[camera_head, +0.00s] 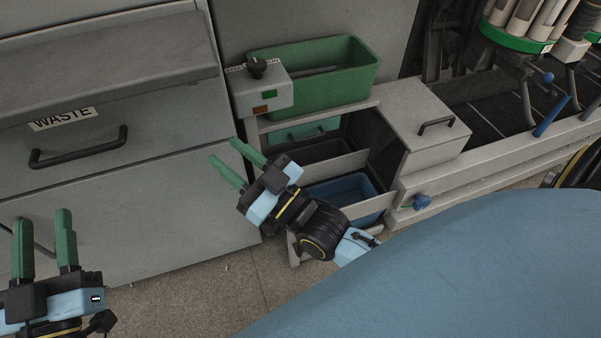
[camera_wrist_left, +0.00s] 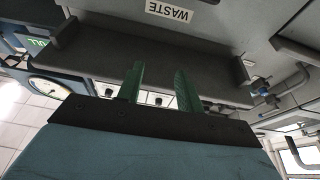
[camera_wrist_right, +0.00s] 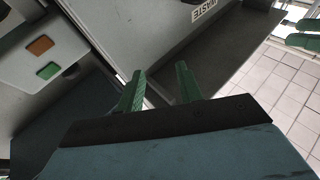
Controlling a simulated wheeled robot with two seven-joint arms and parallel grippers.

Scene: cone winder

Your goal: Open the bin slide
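No part is labelled as the bin slide. Right of the waste cabinet, a low grey frame holds a blue bin (camera_head: 345,190) behind a grey front rail (camera_head: 336,168), with a dark bin (camera_head: 318,150) above it. My right arm hides part of the blue bin and the frame's lower left. My right gripper (camera_head: 226,151) is open and empty, in front of the cabinet's right edge, left of the bins. Its spread fingers show in the right wrist view (camera_wrist_right: 160,78). My left gripper (camera_head: 43,215) is open and empty at the lower left, before the cabinet; its fingers show in the left wrist view (camera_wrist_left: 157,75).
A WASTE-labelled front (camera_head: 140,150) has a black handle (camera_head: 78,150), under a grey ledge (camera_head: 110,75). A green tray (camera_head: 330,90) and a knobbed control box (camera_head: 262,92) sit above the bins. A handled grey box (camera_head: 425,118) stands right. A blue surface (camera_head: 450,270) fills the lower right.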

